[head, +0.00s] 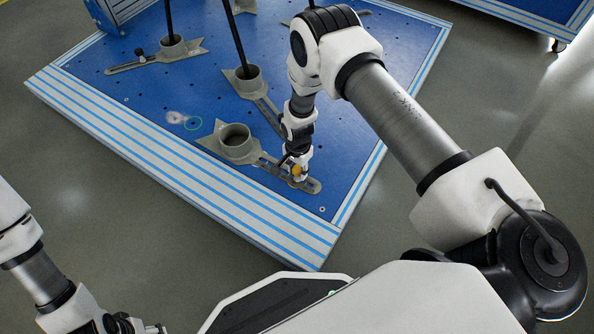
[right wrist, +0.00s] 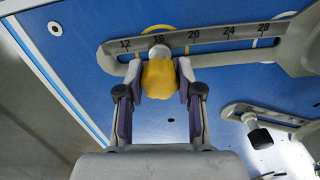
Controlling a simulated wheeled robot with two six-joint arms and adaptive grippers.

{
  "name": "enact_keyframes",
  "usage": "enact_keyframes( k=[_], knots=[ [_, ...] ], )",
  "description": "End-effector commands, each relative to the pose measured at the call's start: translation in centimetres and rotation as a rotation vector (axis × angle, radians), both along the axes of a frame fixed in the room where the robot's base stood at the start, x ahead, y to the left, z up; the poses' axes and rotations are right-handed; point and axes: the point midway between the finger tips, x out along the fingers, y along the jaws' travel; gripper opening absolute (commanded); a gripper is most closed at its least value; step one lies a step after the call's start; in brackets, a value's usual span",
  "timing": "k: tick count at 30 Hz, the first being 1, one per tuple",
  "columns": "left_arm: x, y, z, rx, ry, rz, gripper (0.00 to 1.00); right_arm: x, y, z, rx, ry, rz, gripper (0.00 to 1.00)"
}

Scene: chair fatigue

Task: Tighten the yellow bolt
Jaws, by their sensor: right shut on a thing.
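The yellow bolt (head: 297,170) stands at the slotted arm of a grey bracket (head: 310,184) near the front corner of the blue platform. My right gripper (head: 298,176) comes down over it. In the right wrist view, the yellow bolt head (right wrist: 159,78) sits between the two fingers of my right gripper (right wrist: 158,85), which are shut on it. The bracket's numbered scale (right wrist: 200,38) runs beside the bolt, near the end marked 12 and 16. My left gripper (head: 135,326) is only partly in view at the bottom left edge, away from the platform; its fingers are unclear.
The blue platform (head: 130,95) has a striped white edge. Other grey brackets with cups (head: 245,80) and black rods stand farther back. A second bracket with a black knob (right wrist: 260,137) lies right of my right gripper. Grey floor surrounds the platform.

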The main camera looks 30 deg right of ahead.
Motion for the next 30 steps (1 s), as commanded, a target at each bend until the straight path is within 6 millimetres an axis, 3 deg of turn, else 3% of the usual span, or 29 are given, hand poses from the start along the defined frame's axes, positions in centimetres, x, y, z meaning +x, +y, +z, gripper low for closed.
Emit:
enact_keyframes(
  k=[8,15,25,30],
  knots=[
    [0.0,0.0,0.1,0.0,0.0,0.0,0.6,0.0,0.0,0.0,0.0,0.001,-0.02,0.0],
    [0.0,0.0,1.4,0.0,0.0,0.0,0.6,-0.1,0.0,0.1,0.0,0.002,-0.32,0.0],
    [0.0,0.0,1.5,0.0,0.0,0.0,0.6,-0.1,0.0,0.0,0.0,0.002,-0.382,0.0],
    [0.0,0.0,2.4,0.0,0.0,0.0,0.6,-0.1,0.0,0.2,0.0,0.002,-0.631,0.0]
  ],
)
